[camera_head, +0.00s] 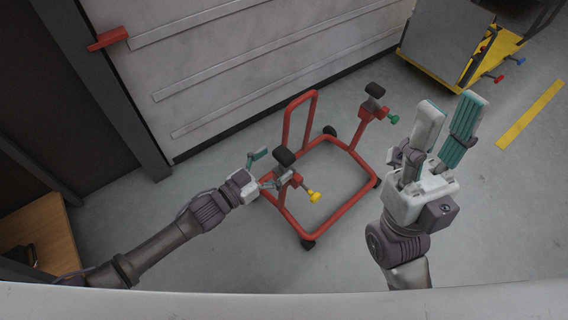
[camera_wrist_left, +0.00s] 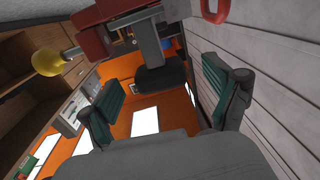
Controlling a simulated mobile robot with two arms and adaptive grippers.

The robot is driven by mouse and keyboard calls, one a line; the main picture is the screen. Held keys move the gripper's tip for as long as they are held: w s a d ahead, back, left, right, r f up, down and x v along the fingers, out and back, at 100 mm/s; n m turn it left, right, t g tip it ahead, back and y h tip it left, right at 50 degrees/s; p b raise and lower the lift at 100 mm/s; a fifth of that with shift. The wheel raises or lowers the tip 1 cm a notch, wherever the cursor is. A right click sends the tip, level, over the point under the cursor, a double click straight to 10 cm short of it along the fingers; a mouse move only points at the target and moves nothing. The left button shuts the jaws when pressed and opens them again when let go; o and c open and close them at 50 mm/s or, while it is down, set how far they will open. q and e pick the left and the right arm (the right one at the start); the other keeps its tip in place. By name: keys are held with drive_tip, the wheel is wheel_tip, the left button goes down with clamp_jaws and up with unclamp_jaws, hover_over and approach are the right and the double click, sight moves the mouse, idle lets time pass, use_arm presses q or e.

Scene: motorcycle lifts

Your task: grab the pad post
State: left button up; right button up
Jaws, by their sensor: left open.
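A red wheeled stand (camera_head: 337,217) stands on the grey floor and carries two grey posts with black pads. The nearer pad post, with its black pad (camera_head: 285,156), rises beside a yellow knob (camera_head: 314,196). My left gripper (camera_head: 267,169) is open at this post. In the left wrist view the grey post (camera_wrist_left: 150,45) and black pad (camera_wrist_left: 160,80) show ahead, between the directions of the two spread fingers; I see no clear contact. The farther pad post (camera_head: 371,105) has a green knob (camera_head: 393,119). My right gripper (camera_head: 452,104) is open and empty, right of the stand.
A white panelled wall (camera_head: 230,70) stands close behind the stand. A yellow-based lift (camera_head: 445,72) is at the top right. A wooden cabinet (camera_head: 45,230) is at the lower left. The floor to the right is clear, with a yellow stripe (camera_head: 530,112).

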sight(284, 158)
use_arm(q)
drive_tip(key=x, duration=0.3)
drive_tip(key=shift+d+f+b, duration=0.15)
drive_tip(key=shift+b, duration=0.25)
drive_tip(key=shift+c, duration=0.3)
drive_tip(key=c, duration=1.3)
